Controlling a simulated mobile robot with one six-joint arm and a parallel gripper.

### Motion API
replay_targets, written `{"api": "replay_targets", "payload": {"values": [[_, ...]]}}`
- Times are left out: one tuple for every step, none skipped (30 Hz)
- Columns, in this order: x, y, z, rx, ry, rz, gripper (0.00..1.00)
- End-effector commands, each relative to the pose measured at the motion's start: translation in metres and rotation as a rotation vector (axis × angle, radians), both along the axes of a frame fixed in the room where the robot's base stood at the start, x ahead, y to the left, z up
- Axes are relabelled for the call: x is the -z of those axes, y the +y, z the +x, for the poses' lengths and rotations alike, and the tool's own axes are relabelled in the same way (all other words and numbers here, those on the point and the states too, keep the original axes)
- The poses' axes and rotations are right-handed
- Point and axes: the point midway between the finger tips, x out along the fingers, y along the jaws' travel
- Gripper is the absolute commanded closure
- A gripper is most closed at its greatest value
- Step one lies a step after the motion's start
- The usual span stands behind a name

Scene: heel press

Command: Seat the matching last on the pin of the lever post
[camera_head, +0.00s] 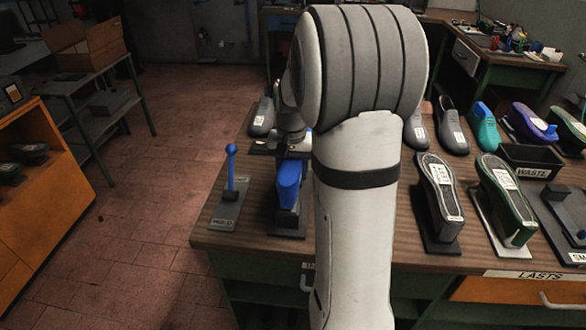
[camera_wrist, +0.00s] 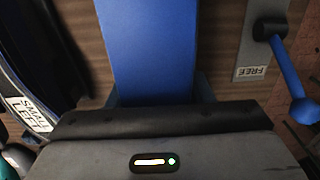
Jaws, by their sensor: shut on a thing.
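A blue last (camera_head: 289,183) stands at the bench's left front, just above or on a dark stand (camera_head: 290,218). I cannot tell whether it is fully seated, and no pin shows. My gripper (camera_head: 293,150) is shut on the last, partly hidden behind my arm. In the wrist view the last (camera_wrist: 147,45) fills the top middle, in front of the dark edge of my gripper (camera_wrist: 160,120). A lever with a blue handle and ball (camera_head: 231,165) rises from a grey plate (camera_head: 226,215) left of the stand. Its label reads FREE in the wrist view (camera_wrist: 252,73).
Several lasts (camera_head: 442,190) on stands fill the bench's right side, near a WASTE bin (camera_head: 532,155). A dark last labelled SMALL LEFT (camera_wrist: 28,112) lies left of the blue one in the wrist view. The orange cabinet (camera_head: 45,200) stands apart at left, with open floor between.

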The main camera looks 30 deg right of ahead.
Motion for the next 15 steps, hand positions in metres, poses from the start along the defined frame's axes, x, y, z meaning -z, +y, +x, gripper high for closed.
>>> {"api": "replay_targets", "payload": {"values": [[-0.0004,0.0,0.0005,0.0,-0.002,0.0,0.86],[0.0,0.0,0.0005,0.0,-0.002,0.0,0.86],[0.0005,0.0,0.0005,0.0,-0.002,0.0,0.86],[0.0009,0.0001,0.0005,-0.001,-0.002,0.0,0.86],[0.0014,0.0001,0.0005,-0.001,-0.002,0.0,0.86],[0.002,0.0002,0.0004,-0.001,-0.002,0.0,0.86],[0.0024,0.0002,0.0004,-0.001,-0.002,0.0,0.86],[0.0029,0.0003,0.0005,-0.001,-0.002,0.0,0.86],[0.0034,0.0003,0.0005,-0.001,-0.002,0.0,0.86],[0.0039,0.0002,0.0005,-0.001,-0.002,0.0,0.86],[0.0043,0.0004,0.0005,-0.001,-0.002,0.0,0.86],[0.0049,0.0004,0.0005,-0.001,-0.002,0.0,0.86],[0.0053,0.0004,0.0005,-0.001,-0.002,0.0,0.86],[0.0057,0.0004,0.0005,-0.001,-0.002,0.0,0.86],[0.0063,0.0005,0.0005,-0.001,-0.002,0.0,0.86]]}}
